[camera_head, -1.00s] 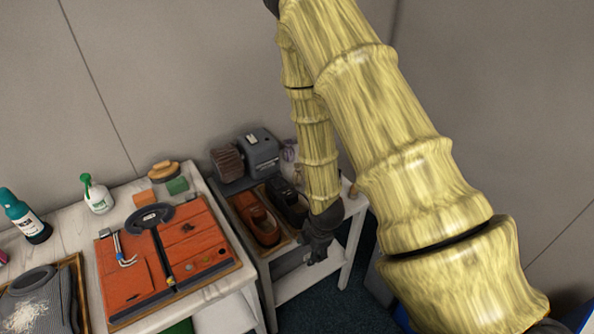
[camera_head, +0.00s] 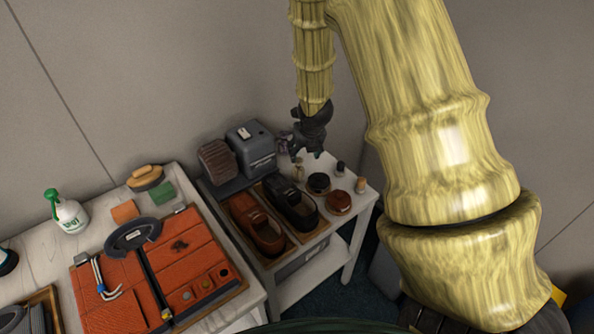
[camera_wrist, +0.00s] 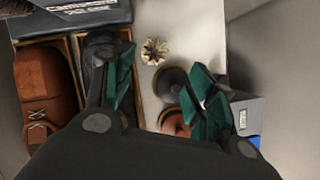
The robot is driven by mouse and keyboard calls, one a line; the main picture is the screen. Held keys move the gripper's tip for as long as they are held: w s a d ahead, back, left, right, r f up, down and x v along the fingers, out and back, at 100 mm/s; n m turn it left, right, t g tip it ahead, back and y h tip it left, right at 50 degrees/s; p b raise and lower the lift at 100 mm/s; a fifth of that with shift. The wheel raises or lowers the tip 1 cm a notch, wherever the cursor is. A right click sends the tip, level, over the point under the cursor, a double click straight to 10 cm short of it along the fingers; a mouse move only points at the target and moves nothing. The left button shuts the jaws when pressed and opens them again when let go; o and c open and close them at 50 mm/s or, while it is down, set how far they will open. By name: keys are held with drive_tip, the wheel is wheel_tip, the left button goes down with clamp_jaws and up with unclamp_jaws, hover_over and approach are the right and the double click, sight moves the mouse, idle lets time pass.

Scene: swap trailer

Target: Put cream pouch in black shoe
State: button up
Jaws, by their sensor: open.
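The cream pouch (camera_wrist: 154,51) stands on the white side table, seen between and beyond my fingers in the wrist view. It is small and partly hidden in the head view (camera_head: 298,170). The black shoe (camera_head: 296,208) lies in a wooden-edged compartment to the left of the pouch. In the wrist view the black shoe (camera_wrist: 98,48) is partly covered by my left finger. My gripper (camera_head: 306,156) is open and empty above the table, near the pouch; its green-padded fingers (camera_wrist: 163,85) are spread wide in the wrist view.
A brown shoe (camera_head: 256,236) lies left of the black one. A dark tin (camera_head: 318,184) and a brown tin (camera_head: 339,202) stand right of it, with small bottles nearby. A grey machine (camera_head: 252,145) and a brush (camera_head: 217,161) stand behind. An orange board (camera_head: 200,255) lies on the left table.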

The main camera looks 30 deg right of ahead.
sight(299, 162)
drive_tip(key=shift+x, duration=2.1)
drive_tip(key=shift+w+a+f+p, duration=0.15)
drive_tip(key=shift+f+p, duration=0.25)
drive_tip(key=shift+f, duration=0.1)
drive_tip(key=shift+w+a+f+p, duration=0.1)
drive_tip(key=shift+w+f+p, duration=0.1)
drive_tip(key=shift+f+p, duration=0.2)
drive_tip(key=shift+p+x, duration=0.4)
drive_tip(key=shift+x, duration=1.25)
drive_tip(key=shift+a, duration=0.15)
drive_tip(key=c, duration=1.1)
